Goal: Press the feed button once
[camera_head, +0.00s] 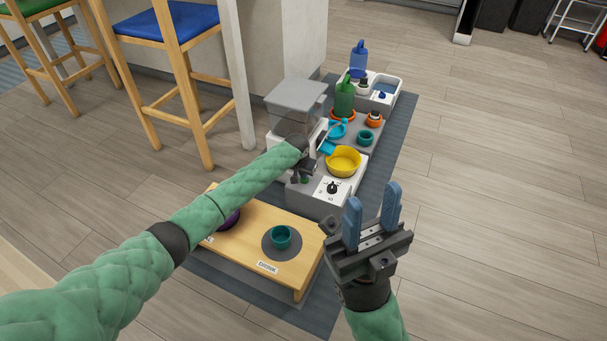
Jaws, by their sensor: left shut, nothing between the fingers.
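A feeder with a grey, see-through hopper (297,97) stands on the mat beyond the wooden stand. No feed button can be made out; my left arm and gripper cover part of the feeder's front. My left gripper (302,178) is shut and empty, low in front of the feeder and left of the yellow bowl. I cannot tell whether it touches anything. My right gripper (372,214) is open and empty, with its blue fingers pointing up, right of the wooden stand.
A white unit with a black knob (333,188) carries a yellow bowl (343,162). Behind are teal cups, a green bottle (345,98) and a white tray (397,83). The wooden stand (285,271) holds a teal bowl (281,236) and a purple bowl (229,220).

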